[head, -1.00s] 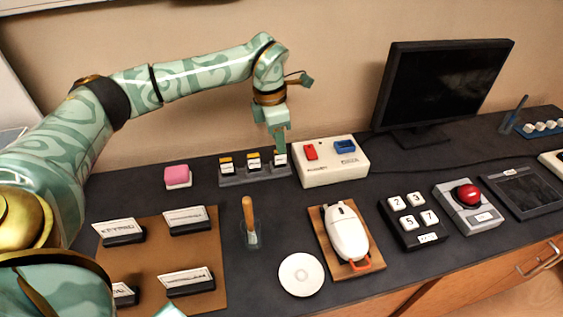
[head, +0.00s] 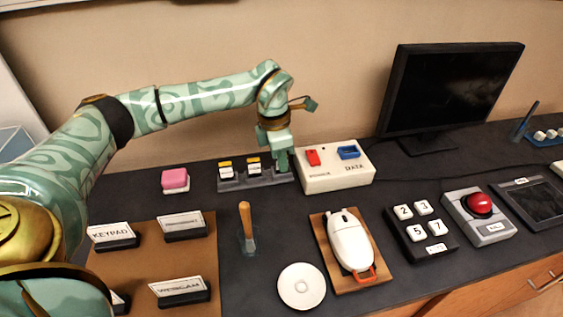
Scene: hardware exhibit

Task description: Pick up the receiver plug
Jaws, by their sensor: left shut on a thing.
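A dark rack (head: 232,184) stands at the back of the counter. Two small plugs with yellow tops and white labels, a left one (head: 226,170) and a middle one (head: 254,166), stand upright in it; their labels are too small to read. My left gripper (head: 282,164) points down at the rack's right end, shut on the rightmost plug, which I take to be the receiver plug. The gripper's fingers hide that plug almost wholly. I cannot tell whether it still sits in its slot. My right gripper is not in view.
A cream box (head: 336,182) with a red and a blue socket stands close right of the gripper. A pink block (head: 175,179) lies left of the rack. In front are a cup with a wooden-handled tool (head: 247,225), a white mouse (head: 350,242) and a white disc (head: 301,287).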

